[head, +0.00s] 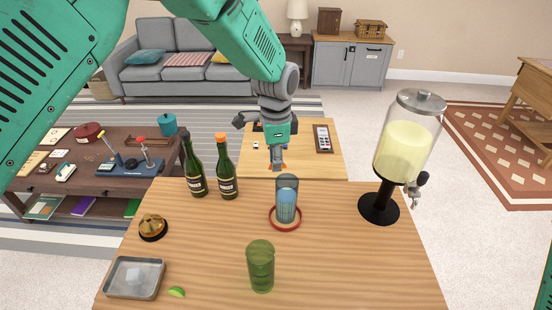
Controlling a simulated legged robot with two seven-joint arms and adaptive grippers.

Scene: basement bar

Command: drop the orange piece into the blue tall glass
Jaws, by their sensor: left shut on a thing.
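The blue tall glass (287,205) stands upright on the wooden bar top, with a red ring around its base. My left gripper (277,163) is above the glass, close over its rim in the picture. It is shut on the orange piece (284,167), of which only small orange bits show beside the fingertips. The gap between the orange piece and the glass rim is hard to judge from this view. My right gripper is not in view.
Two dark green bottles (227,175) stand left of the glass. A green tumbler (261,268) stands in front of it. A drink dispenser (404,145) is at the right, a metal tray (134,278) and lime wedge (177,292) at front left. The bar's right front is clear.

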